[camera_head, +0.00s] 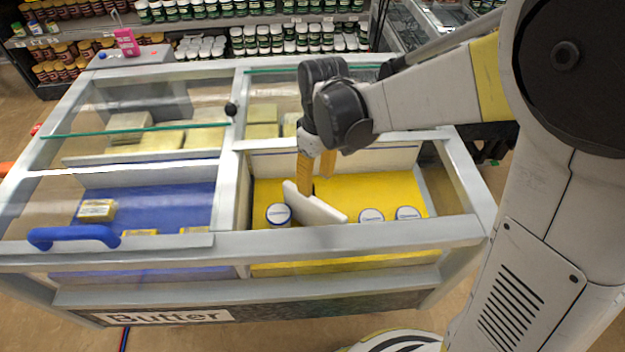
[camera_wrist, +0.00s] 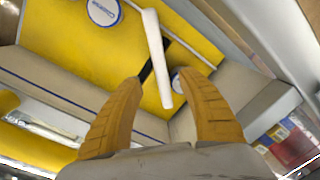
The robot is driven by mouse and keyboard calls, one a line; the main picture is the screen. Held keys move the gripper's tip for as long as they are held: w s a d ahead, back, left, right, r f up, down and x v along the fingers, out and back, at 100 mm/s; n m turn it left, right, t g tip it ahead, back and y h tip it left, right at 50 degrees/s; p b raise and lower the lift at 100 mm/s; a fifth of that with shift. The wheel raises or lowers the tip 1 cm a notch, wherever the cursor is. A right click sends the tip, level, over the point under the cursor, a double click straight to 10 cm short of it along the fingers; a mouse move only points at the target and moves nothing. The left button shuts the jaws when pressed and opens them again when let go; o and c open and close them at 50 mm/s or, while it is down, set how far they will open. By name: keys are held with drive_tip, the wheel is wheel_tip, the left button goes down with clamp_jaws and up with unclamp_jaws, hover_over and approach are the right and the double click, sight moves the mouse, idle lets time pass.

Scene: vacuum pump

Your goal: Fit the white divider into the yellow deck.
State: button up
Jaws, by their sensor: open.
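The white divider (camera_head: 318,207) is a thin white panel standing on edge over the yellow deck (camera_head: 352,190) in the freezer's right front bay. It lies slantwise between white-lidded tubs. In the wrist view the divider (camera_wrist: 157,60) runs lengthwise between my fingertips, at an angle to a dark slot-like line (camera_wrist: 146,72) in the deck. I cannot tell whether its lower edge is in that line. My gripper (camera_head: 316,174) has its orange fingers apart, just behind the divider in the head view. In the wrist view the open fingers (camera_wrist: 160,79) flank the divider's near end with gaps on both sides.
One tub (camera_head: 278,214) stands left of the divider; two more, a middle tub (camera_head: 371,216) and a right tub (camera_head: 408,213), stand right of it. Bay walls and the front rail (camera_head: 350,235) surround the deck. The blue bay (camera_head: 150,205) holds a few butter packs.

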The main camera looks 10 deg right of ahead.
sight(315, 200)
drive_tip(key=f+b, duration=0.1)
drive_tip(key=f, duration=0.2)
drive_tip(key=f+b, duration=0.2)
drive_tip(key=f, duration=0.2)
drive_tip(key=f+b, duration=0.1)
drive_tip(key=f, duration=0.2)
drive_tip(key=shift+s+a+f, duration=0.2)
drive_tip(key=shift+s, duration=0.1)
drive_tip(key=shift+r, duration=0.1)
clamp_jaws()
